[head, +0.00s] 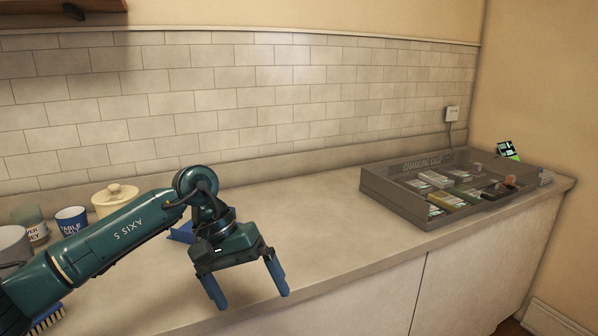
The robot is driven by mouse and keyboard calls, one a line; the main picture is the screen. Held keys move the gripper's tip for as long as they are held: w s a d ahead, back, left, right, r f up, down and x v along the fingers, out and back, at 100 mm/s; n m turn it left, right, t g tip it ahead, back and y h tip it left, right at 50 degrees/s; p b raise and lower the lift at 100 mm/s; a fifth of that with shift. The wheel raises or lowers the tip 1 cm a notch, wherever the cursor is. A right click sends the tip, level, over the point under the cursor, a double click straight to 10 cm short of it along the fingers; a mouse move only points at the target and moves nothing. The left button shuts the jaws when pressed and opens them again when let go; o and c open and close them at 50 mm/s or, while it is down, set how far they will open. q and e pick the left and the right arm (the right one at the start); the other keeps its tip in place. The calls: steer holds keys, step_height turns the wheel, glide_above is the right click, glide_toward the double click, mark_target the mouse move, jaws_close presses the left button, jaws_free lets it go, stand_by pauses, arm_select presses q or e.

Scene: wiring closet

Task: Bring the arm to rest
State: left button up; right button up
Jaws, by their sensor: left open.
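My left arm comes in from the left in the head view. Its gripper (247,290) hangs over the front part of the counter, fingers pointing down. The two blue fingers are apart with nothing between them, so it is open and empty. A blue object (182,232) lies on the counter partly hidden behind the arm. My right gripper is not in view.
A grey open tray (395,207) with several small items stands at the counter's right end. A blue cup (71,220), a cream lidded pot (115,196) and other containers stand at the left. The counter (318,215) between is clear. A brush (48,318) lies below the arm.

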arm_select(q)
steer(key=s+d+r+n+g+h+p, duration=0.2)
steer(key=s+d+n+h, duration=0.7)
steer(key=d+n+h, duration=0.5)
steer(key=w+a+f+m+t+y+p, duration=0.1)
steer(key=a+f+m+t+y, duration=0.4)
steer(key=m+t, duration=0.75)
steer(key=w+a+f+m+t+y+p, duration=0.1)
steer(key=a+f+m+t+y, duration=0.5)
steer(key=m, duration=1.2)
steer(key=s+a+f+n+g+y, duration=0.2)
steer(key=s+a+f+n, duration=0.2)
steer(key=s+f+n, duration=0.2)
steer(key=s+a+f+n+g+y+p, duration=0.1)
steer(key=s+a+f+n+g+y, duration=0.1)
steer(key=s+a+f+n, duration=0.2)
steer(key=s+f+n, duration=0.3)
steer(key=n, duration=0.2)
steer(key=shift+s+a+f, duration=0.15)
steer(key=shift+s+a, duration=0.1)
steer(key=shift+a, duration=0.15)
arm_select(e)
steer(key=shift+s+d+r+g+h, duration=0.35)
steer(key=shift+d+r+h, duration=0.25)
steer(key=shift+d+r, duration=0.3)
